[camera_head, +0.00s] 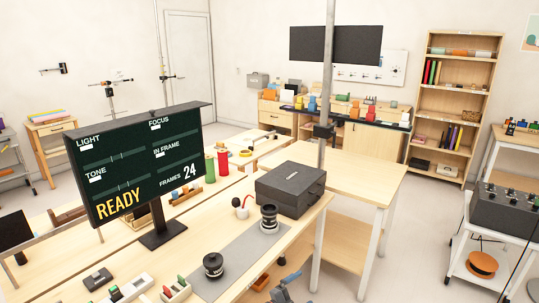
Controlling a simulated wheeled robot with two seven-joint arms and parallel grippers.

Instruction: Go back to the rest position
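On the wooden bench (262,262), a dark screen (140,158) on a stand reads "READY" and "FRAMES 24". Two black lens-like cylinders, a nearer one (213,266) and a farther one (269,219), stand upright on a grey mat (236,262). A dark grey box (291,189) sits closed behind them.
A bare wooden table (345,172) stands beyond the bench, with a grey pole (327,75) rising in front of it. A tall shelf (455,105) is at the back right. A white cart (490,262) with a dark control box (505,212) stands at right. Floor between table and cart is clear.

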